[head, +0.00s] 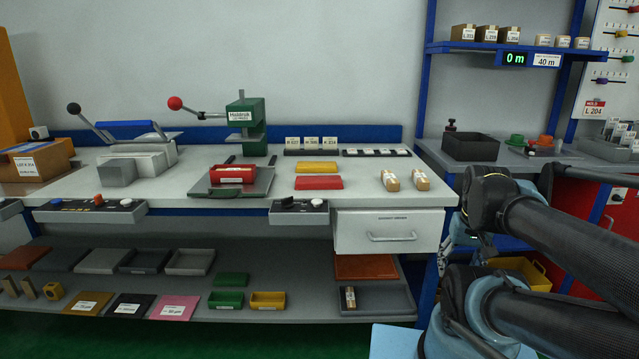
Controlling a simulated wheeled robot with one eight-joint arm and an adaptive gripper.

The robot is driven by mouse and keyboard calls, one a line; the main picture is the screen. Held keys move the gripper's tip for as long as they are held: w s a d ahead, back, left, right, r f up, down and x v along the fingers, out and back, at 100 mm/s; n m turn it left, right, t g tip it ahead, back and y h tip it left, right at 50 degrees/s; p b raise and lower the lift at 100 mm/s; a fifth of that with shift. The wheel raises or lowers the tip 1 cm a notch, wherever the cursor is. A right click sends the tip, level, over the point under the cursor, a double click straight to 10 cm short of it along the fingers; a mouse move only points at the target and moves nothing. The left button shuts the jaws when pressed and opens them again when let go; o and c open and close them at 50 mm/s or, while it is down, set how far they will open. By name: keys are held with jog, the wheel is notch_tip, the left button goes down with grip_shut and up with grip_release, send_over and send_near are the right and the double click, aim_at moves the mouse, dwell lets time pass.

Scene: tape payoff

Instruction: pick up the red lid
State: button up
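A flat red lid (319,183) lies on the grey workbench top, just in front of a similar yellow lid (316,168). An open red box (232,174) sits to its left on a dark tray under the green press. My arm comes in from the right. What seems to be my gripper (446,252) is partly hidden by my arm links, beyond the bench's right end. It is well apart from the red lid. Its fingers are too small and covered to tell whether they are open.
Two small tan cartons (390,181) stand right of the lid, above a white drawer (389,231). The green press (246,122) and a lever device (135,155) stand to the left. Button boxes line the front edge. The lower shelf (190,308) holds trays, lids and boxes.

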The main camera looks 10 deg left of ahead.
jog(key=o, duration=0.5)
jog(key=w+a+r+m, duration=0.1)
jog(key=w+r, duration=0.1)
jog(key=w+a+r+m, duration=0.1)
jog(key=w+a+r, duration=0.1)
jog(key=r, duration=0.1)
jog(key=w+a+r+m+y, duration=0.1)
jog(key=w+r, duration=0.1)
jog(key=r, duration=0.1)
jog(key=shift+w+a+r, duration=0.2)
jog(key=shift+a+r, duration=0.05)
jog(key=shift+a, duration=0.15)
notch_tip(320, 180, up, 19)
jog(key=m+g+y, duration=0.3)
jog(key=m, duration=0.9)
send_over(319, 179)
jog(key=w+d, duration=0.2)
jog(key=d, duration=0.5)
jog(key=x, duration=1.7)
jog(key=shift+s+a, duration=0.3)
jog(key=shift+s, duration=0.05)
